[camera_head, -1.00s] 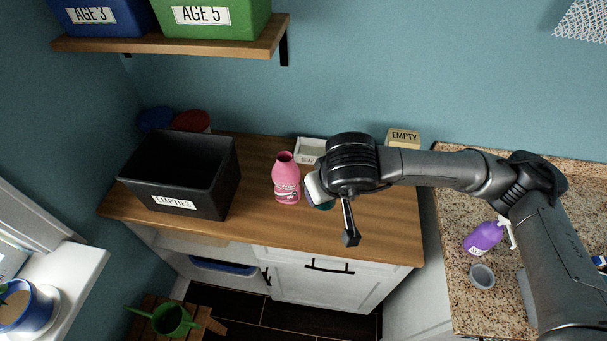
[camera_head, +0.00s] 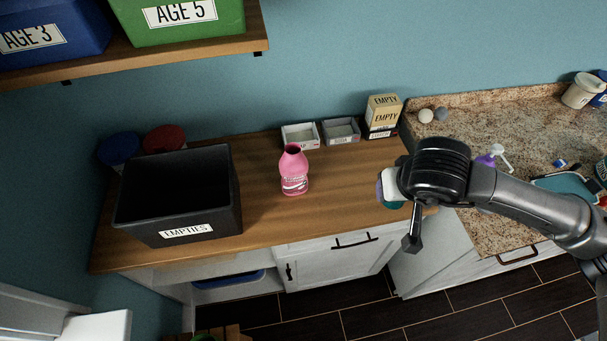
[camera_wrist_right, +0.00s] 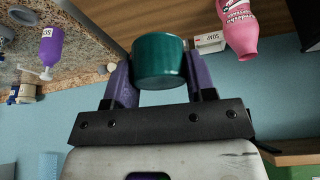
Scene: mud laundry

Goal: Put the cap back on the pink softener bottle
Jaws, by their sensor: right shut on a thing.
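The pink softener bottle (camera_head: 294,174) stands upright on the wooden counter, its dark mouth open with no cap on. It shows upside down at the top of the right wrist view (camera_wrist_right: 239,30). My right gripper (camera_head: 384,190) is to the right of the bottle, clearly apart from it. In the right wrist view its two purple fingers (camera_wrist_right: 160,80) are shut on a teal cap (camera_wrist_right: 159,60). A bit of the teal cap (camera_head: 394,205) shows below the gripper in the head view. My left gripper is not in view.
A black EMPTIES bin (camera_head: 180,195) stands left of the bottle. Small trays, one white (camera_head: 300,136) and one grey (camera_head: 341,131), and a tan EMPTY box (camera_head: 383,115) are behind. The wood between bottle and gripper is clear. A granite counter (camera_head: 470,120) lies right.

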